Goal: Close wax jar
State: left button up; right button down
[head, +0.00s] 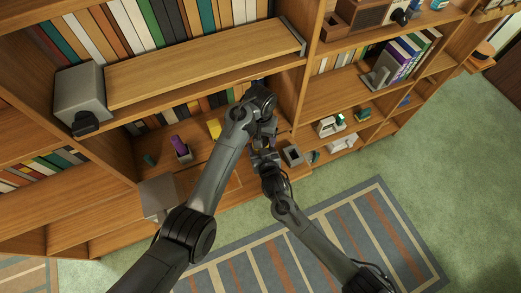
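I cannot pick out the wax jar or its lid with certainty in the head view. My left arm reaches up from the bottom left and bends down at its wrist, with its gripper (264,143) in front of the lower shelf. My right arm comes from the bottom right, and its gripper (264,158) is right below the left one, close together or touching. Something small and dark may be between the two, but it is too small and hidden to tell. Whether either gripper is open or shut does not show.
The bookcase shelf holds a purple item in a grey holder (181,150), a yellow item (214,129) and a grey open box (292,155). A grey block (80,92) stands beside a wooden board (205,65) above. A striped rug (400,230) covers floor in front.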

pick_arm(q)
jog(key=shift+r, duration=2.25)
jog(key=o, duration=0.4)
jog(key=shift+r, duration=4)
pick_arm(e)
jog(key=shift+c, duration=0.3)
grip_release()
